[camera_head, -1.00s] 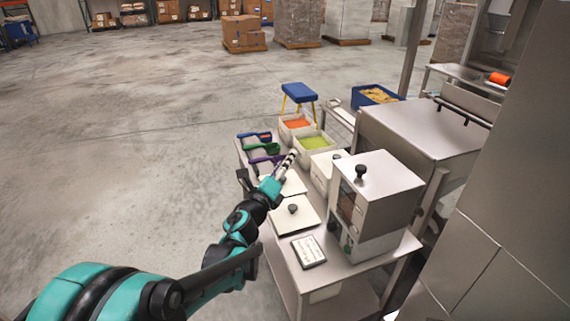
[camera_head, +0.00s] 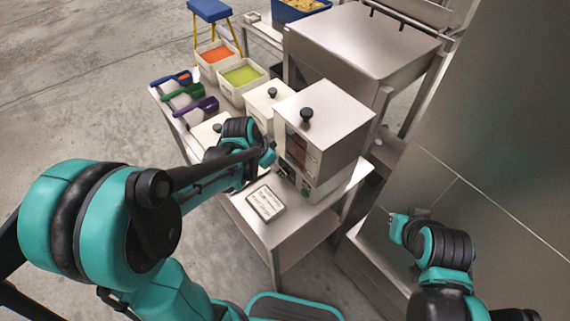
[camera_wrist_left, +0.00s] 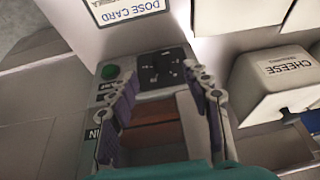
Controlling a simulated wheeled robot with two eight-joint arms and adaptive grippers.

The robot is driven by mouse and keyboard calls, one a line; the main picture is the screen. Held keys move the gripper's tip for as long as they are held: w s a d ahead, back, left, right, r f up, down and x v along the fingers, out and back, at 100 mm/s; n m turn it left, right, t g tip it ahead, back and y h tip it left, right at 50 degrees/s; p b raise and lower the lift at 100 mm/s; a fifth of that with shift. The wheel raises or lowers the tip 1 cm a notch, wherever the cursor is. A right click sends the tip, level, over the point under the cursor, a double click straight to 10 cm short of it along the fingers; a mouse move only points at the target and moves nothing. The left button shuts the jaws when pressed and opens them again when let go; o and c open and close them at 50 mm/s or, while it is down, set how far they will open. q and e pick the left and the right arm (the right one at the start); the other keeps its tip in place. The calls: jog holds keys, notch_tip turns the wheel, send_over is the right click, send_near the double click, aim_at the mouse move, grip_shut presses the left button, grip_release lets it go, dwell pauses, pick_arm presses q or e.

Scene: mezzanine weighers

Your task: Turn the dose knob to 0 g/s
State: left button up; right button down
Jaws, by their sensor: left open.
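The dosing machine (camera_head: 322,120) is a steel box with a black top handle, standing on the steel table. In the left wrist view its front shows a black dial panel with white marks (camera_wrist_left: 160,68), where the dose knob sits, beside a green button (camera_wrist_left: 109,72). The knob's setting is too blurred to read. My left gripper (camera_head: 270,157) is at the machine's front; in its wrist view the purple-padded fingers (camera_wrist_left: 165,98) are apart, with nothing between them. Whether they touch the machine is unclear. My right gripper (camera_head: 402,222) is low at the right, fingers unclear.
Bins of orange (camera_head: 216,54) and green (camera_head: 242,75) food and coloured scoops (camera_head: 195,110) are at the far left. A steel wall (camera_head: 500,150) rises at right.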

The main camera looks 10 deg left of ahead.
pick_arm(q)
jog(key=b+x, duration=0.2)
jog(key=x, duration=0.5)
jog(key=shift+b, duration=0.4)
grip_shut()
